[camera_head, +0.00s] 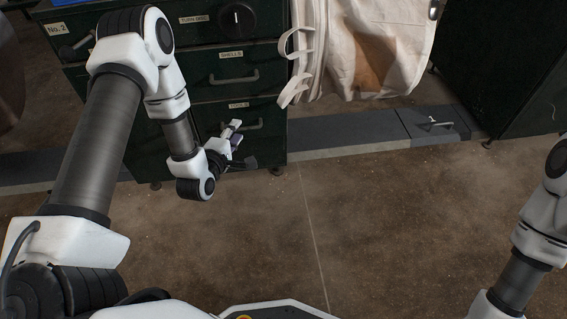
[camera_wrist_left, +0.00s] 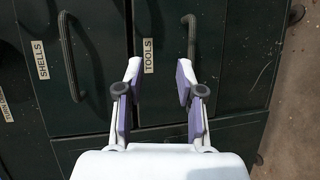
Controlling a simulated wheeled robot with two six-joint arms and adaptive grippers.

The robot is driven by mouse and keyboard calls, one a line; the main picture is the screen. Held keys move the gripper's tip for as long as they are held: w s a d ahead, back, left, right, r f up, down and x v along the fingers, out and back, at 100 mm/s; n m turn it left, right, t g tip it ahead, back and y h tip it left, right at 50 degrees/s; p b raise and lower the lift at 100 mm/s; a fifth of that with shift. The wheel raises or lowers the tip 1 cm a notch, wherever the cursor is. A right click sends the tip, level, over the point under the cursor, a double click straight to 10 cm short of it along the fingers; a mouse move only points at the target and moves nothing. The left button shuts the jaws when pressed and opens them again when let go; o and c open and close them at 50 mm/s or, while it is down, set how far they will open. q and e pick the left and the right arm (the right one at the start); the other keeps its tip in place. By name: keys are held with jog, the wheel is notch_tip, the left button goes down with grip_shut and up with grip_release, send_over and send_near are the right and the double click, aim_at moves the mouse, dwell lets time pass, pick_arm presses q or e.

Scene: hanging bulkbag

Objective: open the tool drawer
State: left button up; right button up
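The tool drawer (camera_head: 207,118) is the dark green lower drawer of the cabinet and looks shut. Its "TOOLS" label (camera_wrist_left: 148,56) and its dark bar handle (camera_wrist_left: 190,38) show in the left wrist view; the handle also shows in the head view (camera_head: 242,126). My left gripper (camera_head: 243,145) is in front of this drawer. In the left wrist view its two purple-padded fingers (camera_wrist_left: 158,74) are spread apart with nothing between the pads. The handle's near end is close to the right finger's tip; I cannot tell whether they touch. My right gripper is out of view.
The "SHELLS" drawer (camera_head: 208,85) with its own handle is just above. A cream bulk bag (camera_head: 372,50) hangs to the right of the cabinet. A low grey ledge (camera_head: 345,133) runs along the floor. The brown floor in front is clear.

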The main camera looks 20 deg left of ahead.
pick_arm(q)
jog(key=b, duration=0.4)
send_near(242, 128)
jog(key=w+f, duration=0.2)
jog(key=shift+n+y, duration=0.3)
jog(key=shift+n, duration=0.1)
jog(key=b+x, duration=0.1)
jog(key=x, duration=0.1)
jog(key=b+x, duration=0.1)
jog(key=x, duration=0.2)
jog(key=b+x, duration=0.1)
jog(key=x, duration=0.2)
jog(key=shift+r, duration=0.4)
grip_shut()
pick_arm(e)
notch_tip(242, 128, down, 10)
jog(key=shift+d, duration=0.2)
